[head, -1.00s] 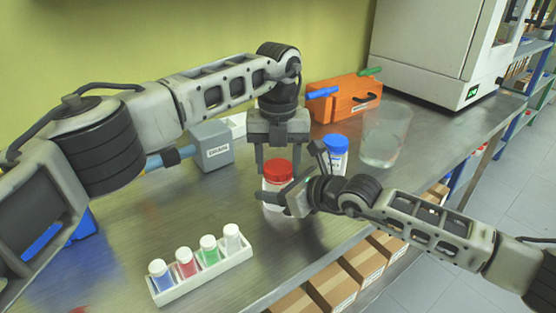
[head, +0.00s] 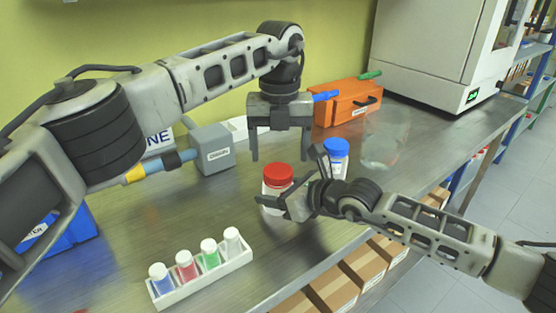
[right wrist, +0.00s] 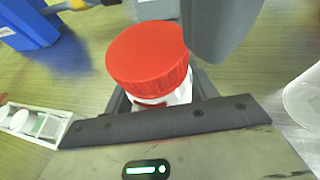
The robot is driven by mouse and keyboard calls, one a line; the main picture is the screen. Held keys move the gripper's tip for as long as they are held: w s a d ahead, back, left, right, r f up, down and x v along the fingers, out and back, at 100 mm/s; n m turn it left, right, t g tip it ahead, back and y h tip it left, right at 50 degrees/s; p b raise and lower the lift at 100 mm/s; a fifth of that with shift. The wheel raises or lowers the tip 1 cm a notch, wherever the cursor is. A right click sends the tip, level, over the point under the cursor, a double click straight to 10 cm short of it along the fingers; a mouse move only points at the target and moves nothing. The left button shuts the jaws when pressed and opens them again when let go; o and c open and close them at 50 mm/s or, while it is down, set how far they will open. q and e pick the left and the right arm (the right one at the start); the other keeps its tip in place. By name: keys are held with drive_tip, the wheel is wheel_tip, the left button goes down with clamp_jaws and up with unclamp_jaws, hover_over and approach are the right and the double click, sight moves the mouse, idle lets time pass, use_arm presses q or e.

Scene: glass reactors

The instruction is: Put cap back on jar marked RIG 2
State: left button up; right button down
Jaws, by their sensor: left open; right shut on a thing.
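A white jar (head: 273,203) stands on the metal bench with a red cap (head: 278,174) on its top. The right wrist view shows the red cap (right wrist: 148,57) over the white jar body (right wrist: 182,94). My right gripper (head: 290,200) is shut on this jar from the side. My left gripper (head: 282,157) is open and empty, pointing down above the red cap and apart from it. A second jar with a blue cap (head: 336,147) stands behind my right gripper, partly hidden. I cannot read a RIG 2 marking on either jar.
A white rack (head: 205,280) of several coloured vials stands front left. A grey labelled box (head: 213,150), an orange toolbox (head: 345,103) and a clear glass vessel (head: 386,140) stand behind. A white cabinet (head: 430,50) is at the back right. The bench's front edge is close by.

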sight(278, 170)
use_arm(q)
drive_tip(key=shift+r, duration=0.3)
drive_tip(key=shift+a, duration=0.1)
drive_tip(key=shift+c, duration=0.4)
drive_tip(key=shift+r+n, duration=0.45)
drive_tip(key=shift+n, duration=0.35)
wheel_tip(278, 170, up, 3)
drive_tip(key=n, duration=0.5)
drive_tip(key=shift+f+n, duration=0.2)
drive_tip(key=shift+n, duration=0.1)
drive_tip(key=shift+f, duration=0.1)
drive_tip(key=shift+f, duration=3.95)
